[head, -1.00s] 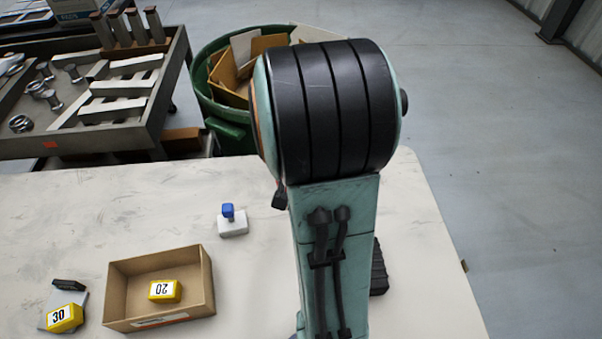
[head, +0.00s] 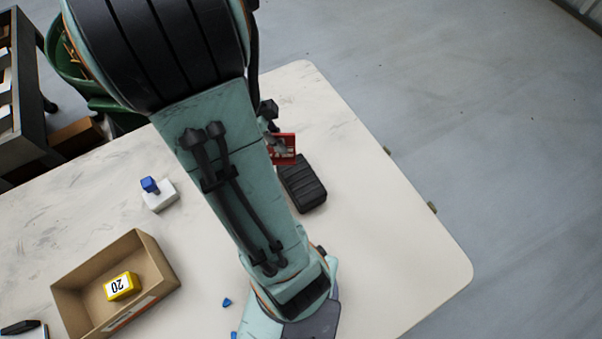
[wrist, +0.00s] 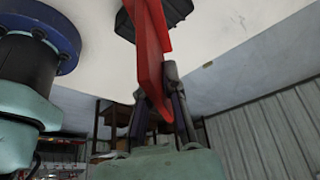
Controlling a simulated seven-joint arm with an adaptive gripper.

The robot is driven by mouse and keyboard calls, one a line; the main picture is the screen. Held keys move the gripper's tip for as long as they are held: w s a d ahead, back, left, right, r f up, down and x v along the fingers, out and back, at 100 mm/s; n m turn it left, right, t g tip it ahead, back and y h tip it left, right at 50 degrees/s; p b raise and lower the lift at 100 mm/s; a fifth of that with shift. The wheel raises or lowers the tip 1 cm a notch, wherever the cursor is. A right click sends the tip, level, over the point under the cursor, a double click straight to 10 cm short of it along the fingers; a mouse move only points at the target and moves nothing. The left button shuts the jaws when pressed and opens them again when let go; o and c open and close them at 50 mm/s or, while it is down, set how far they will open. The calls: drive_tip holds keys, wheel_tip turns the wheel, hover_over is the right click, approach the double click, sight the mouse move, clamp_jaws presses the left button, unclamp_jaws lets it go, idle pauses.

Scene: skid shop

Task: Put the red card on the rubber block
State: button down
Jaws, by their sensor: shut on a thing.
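The red card (head: 283,150) shows beside my arm in the head view, partly hidden by it. The black ribbed rubber block (head: 305,184) lies on the table just below the card in that picture. In the wrist view the card (wrist: 150,60) stands out edge-on from between the fingers of my gripper (wrist: 162,105). My gripper is shut on the card, and the dark block (wrist: 178,14) shows behind the card's far end. The card appears held up off the table; its exact height over the block cannot be told.
A cardboard box (head: 62,290) with a yellow "20" block (head: 121,287) stands at the left. A white block with a blue piece (head: 160,195) stands behind it. Small blue bits (head: 227,302) lie near my arm. The table's right side (head: 390,240) is clear.

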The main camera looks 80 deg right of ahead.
drive_tip(key=s+m+y, duration=0.1)
drive_tip(key=s+m, duration=0.2)
drive_tip(key=s, duration=0.2)
hover_over(305, 179)
wheel_tip(305, 179, down, 7)
drive_tip(key=shift+f, duration=0.1)
drive_tip(key=c, duration=1.2)
unclamp_jaws()
drive_tip(key=shift+f, duration=0.1)
drive_tip(key=shift+c, duration=0.2)
